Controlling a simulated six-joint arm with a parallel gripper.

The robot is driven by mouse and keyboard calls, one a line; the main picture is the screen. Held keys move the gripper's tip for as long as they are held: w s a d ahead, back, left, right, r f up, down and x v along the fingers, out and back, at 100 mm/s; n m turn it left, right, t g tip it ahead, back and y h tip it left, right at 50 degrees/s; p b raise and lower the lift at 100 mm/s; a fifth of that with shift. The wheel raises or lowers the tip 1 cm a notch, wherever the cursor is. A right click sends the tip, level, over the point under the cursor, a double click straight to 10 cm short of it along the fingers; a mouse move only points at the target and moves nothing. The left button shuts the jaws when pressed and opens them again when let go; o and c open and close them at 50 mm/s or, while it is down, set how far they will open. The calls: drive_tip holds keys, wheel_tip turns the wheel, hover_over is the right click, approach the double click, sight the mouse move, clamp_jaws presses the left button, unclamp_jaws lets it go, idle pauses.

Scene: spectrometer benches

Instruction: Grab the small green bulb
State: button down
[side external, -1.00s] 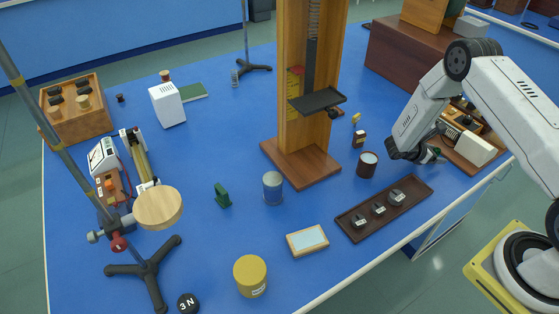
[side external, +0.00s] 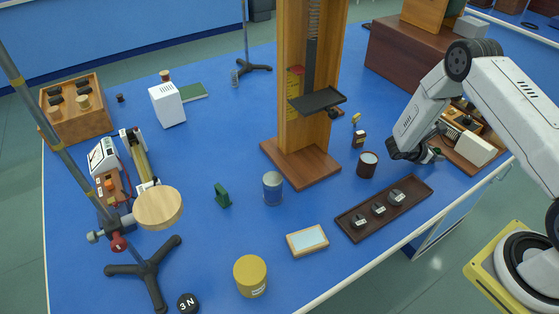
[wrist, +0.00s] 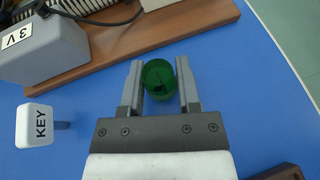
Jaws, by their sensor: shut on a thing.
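The small green bulb (wrist: 158,78) shows in the wrist view as a round, dark green glassy thing between the two fingers of my gripper (wrist: 160,84). The fingers are closed on it from both sides. In the side view my gripper (side external: 434,155) is low at the right of the blue table, in front of the wooden circuit board. The bulb cannot be made out in the side view.
A wooden board (wrist: 95,50) with a grey box marked 3 V (wrist: 42,45) lies just beyond my gripper. A white KEY block (wrist: 35,125) is at the left. A dark tray with weights (side external: 360,228) and a dark cup (side external: 367,165) stand nearby.

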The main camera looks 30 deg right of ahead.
drive_tip(key=shift+r, duration=0.2)
drive_tip(key=shift+r, duration=0.8)
drive_tip(key=s+a+r, duration=0.7)
drive_tip(key=s+r, duration=0.4)
drive_tip(key=shift+s+a, duration=0.3)
drive_tip(key=shift+s, duration=0.05)
idle(0.4)
